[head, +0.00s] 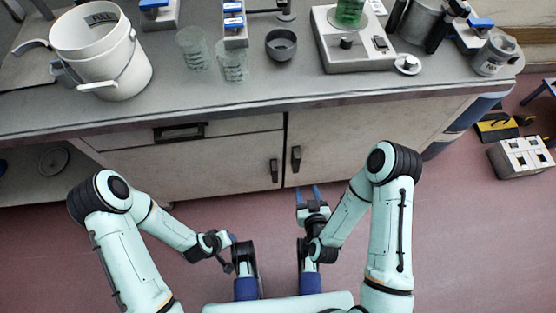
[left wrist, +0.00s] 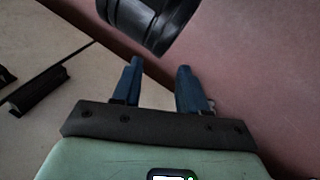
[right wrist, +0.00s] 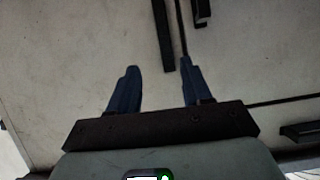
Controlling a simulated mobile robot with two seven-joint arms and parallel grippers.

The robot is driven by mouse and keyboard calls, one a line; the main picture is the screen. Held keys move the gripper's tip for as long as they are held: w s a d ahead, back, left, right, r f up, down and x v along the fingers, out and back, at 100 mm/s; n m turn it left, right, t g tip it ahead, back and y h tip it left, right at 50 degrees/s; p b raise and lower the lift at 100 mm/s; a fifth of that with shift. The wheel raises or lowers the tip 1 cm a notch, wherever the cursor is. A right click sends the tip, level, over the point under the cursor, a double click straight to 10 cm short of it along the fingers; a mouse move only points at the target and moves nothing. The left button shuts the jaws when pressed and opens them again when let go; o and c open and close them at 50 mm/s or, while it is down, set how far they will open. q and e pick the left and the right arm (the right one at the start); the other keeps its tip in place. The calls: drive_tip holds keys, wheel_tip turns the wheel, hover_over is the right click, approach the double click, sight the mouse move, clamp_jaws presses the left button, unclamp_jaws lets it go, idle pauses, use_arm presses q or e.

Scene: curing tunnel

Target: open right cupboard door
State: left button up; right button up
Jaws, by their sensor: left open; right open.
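The right cupboard door (head: 350,140) is a pale panel below the counter and is shut. Its dark upright handle (head: 296,159) stands beside the seam between the doors. My right gripper (head: 307,192) is open and empty, in front of the doors near that handle. In the right wrist view the door's handle (right wrist: 162,35) shows beyond and between the open fingers (right wrist: 160,68), apart from them. One finger overlaps the seam in the picture. My left gripper (head: 232,238) is low in front of the left side; its fingers (left wrist: 158,65) are open and empty.
The left door's handle (head: 273,170) is close beside the seam. A drawer (head: 225,140) with a dark handle (head: 180,131) lies above the left door. The counter (head: 280,108) overhangs the front and holds a white bucket (head: 100,60).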

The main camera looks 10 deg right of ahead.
sight(297, 165)
drive_tip(key=shift+t, duration=0.4)
drive_tip(key=x, duration=0.3)
drive_tip(key=b+x, duration=0.1)
drive_tip(key=x, duration=0.2)
drive_tip(key=b+x, duration=0.1)
drive_tip(key=x, duration=0.2)
drive_tip(key=shift+w+a, duration=0.3)
drive_tip(key=shift+w, duration=0.05)
drive_tip(key=b+x, duration=0.1)
drive_tip(key=x, duration=0.2)
drive_tip(key=shift+w+f, duration=0.15)
drive_tip(key=shift+w, duration=0.2)
drive_tip(key=shift+w+a+f+b, duration=0.15)
drive_tip(key=shift+w+b, duration=0.15)
drive_tip(key=shift+w, duration=0.15)
use_arm(q)
wheel_tip(297, 165, down, 6)
drive_tip(key=a, duration=0.2)
drive_tip(key=shift+w+a+r+y, duration=0.2)
drive_tip(key=shift+a+y, duration=0.1)
drive_tip(key=shift+a, duration=0.1)
use_arm(e)
clamp_jaws()
